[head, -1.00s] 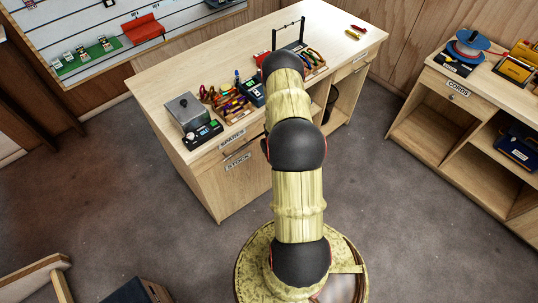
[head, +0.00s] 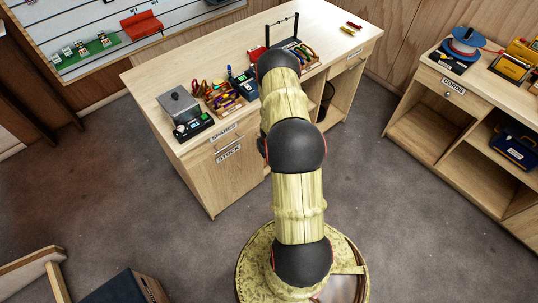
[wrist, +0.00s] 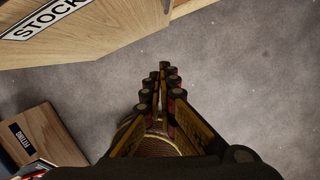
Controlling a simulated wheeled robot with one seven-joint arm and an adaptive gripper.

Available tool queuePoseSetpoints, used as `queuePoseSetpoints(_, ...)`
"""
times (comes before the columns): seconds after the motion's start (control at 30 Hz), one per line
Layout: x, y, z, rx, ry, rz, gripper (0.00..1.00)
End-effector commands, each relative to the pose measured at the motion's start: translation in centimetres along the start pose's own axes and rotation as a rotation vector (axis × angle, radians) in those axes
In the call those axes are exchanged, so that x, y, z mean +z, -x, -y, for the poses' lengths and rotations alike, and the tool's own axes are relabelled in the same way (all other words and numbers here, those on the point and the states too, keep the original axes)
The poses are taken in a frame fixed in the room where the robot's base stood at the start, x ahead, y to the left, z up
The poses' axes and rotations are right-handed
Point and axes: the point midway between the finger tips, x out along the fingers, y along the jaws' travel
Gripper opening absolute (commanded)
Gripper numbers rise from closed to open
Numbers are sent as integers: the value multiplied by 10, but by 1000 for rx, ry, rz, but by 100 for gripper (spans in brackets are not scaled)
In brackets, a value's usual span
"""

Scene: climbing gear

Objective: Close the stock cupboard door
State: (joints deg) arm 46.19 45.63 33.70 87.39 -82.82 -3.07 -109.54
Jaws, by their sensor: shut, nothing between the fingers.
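The stock cupboard door (head: 227,182) is a pale wood panel at the left front of the workbench, under the spares drawer (head: 223,138). It carries a STOCK label and a bar handle near its top. It looks about flush with the bench front, but I cannot tell whether a gap is left. In the wrist view the door (wrist: 110,28) fills the top left, with its label. My gripper (wrist: 167,75) is shut and empty, below the panel in that picture and apart from it, over grey floor. In the head view my arm hides the gripper.
The workbench (head: 225,60) bears a scale, tool trays and a rack. A cords cabinet (head: 440,110) with open shelves stands at the right. A dark-topped box (head: 118,288) and wooden piece lie at the lower left. Floor (head: 120,190) left of the bench is clear.

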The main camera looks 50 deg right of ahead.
Motion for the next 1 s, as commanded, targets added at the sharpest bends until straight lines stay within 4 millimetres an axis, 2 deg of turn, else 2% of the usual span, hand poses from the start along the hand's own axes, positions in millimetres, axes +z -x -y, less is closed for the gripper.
queuePoseSetpoints(0.03,2,11,2,-1,-1,2,0)
queuePoseSetpoints(0.5,2,86,8,0,0,1,0)
queuePoseSetpoints(0.7,2,99,10,0,-1,1,0)
queuePoseSetpoints(1.0,2,100,10,0,-10,1,0)
